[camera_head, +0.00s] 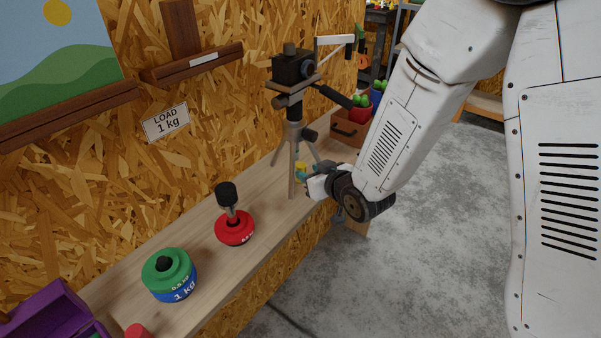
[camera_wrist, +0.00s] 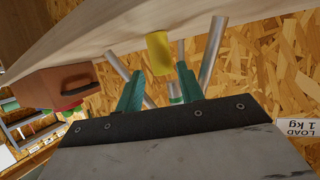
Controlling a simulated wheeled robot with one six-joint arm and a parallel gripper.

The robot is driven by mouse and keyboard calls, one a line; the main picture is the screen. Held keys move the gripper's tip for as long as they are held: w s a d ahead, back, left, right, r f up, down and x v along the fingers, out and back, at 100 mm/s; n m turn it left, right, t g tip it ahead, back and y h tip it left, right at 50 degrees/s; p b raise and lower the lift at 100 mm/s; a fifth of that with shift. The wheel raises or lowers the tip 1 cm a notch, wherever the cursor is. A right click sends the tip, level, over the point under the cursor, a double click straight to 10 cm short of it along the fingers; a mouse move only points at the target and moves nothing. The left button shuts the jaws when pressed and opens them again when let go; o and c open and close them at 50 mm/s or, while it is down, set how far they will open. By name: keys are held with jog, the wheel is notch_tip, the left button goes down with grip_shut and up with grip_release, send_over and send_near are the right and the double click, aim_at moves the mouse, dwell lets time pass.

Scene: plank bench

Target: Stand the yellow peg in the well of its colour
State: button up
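The yellow peg (camera_wrist: 158,52) shows in the wrist view just beyond and between my fingertips, at the bench surface. It shows only as a small yellow patch (camera_head: 302,169) in the head view, beside a tripod leg. My gripper (camera_wrist: 159,72) has its two teal fingers apart, one on each side of the peg's line, with gaps visible. In the head view my gripper (camera_head: 304,174) is low over the bench, close to the tripod, and small. I cannot make out a yellow well in either view.
A tripod (camera_head: 295,130) with a camera stands close to my gripper; its legs flank the peg. A brown box (camera_head: 348,131) stands farther back. Red (camera_head: 235,229) and green-blue (camera_head: 170,275) weights and a purple crate (camera_head: 50,312) are nearer. Bare bench (camera_head: 205,222) lies between.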

aim_at(304, 170)
jog(key=x, duration=0.5)
jog(key=shift+a+f, duration=0.1)
jog(key=shift+a, duration=0.05)
jog(key=c, duration=0.8)
